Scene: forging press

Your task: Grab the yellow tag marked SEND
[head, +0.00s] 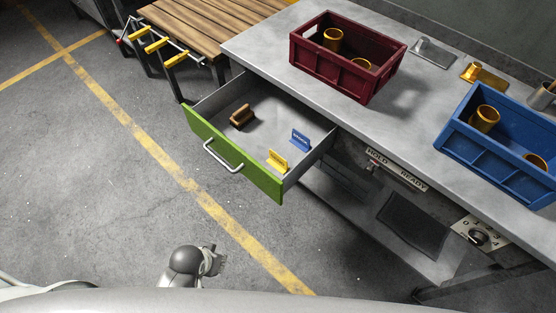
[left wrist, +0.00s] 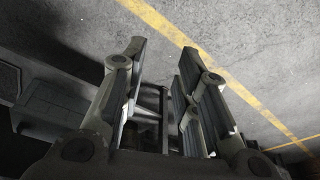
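The yellow tag (head: 277,161) stands in an open drawer, close to the inside of its green front (head: 232,154); its lettering is too small to read. A blue tag (head: 300,140) with white lettering stands to its right, further back. My left gripper (head: 216,262) is low in the head view, over the floor and well apart from the drawer. In the left wrist view, the fingers of my left gripper (left wrist: 162,52) are spread with nothing between them. My right gripper is not in view.
A brown block-like object (head: 241,116) lies in the drawer's left part. The drawer has a pale bar handle (head: 222,157). Above it, the grey bench (head: 272,47) carries a dark red crate (head: 336,71) and a blue crate (head: 490,151). The floor before the drawer is clear.

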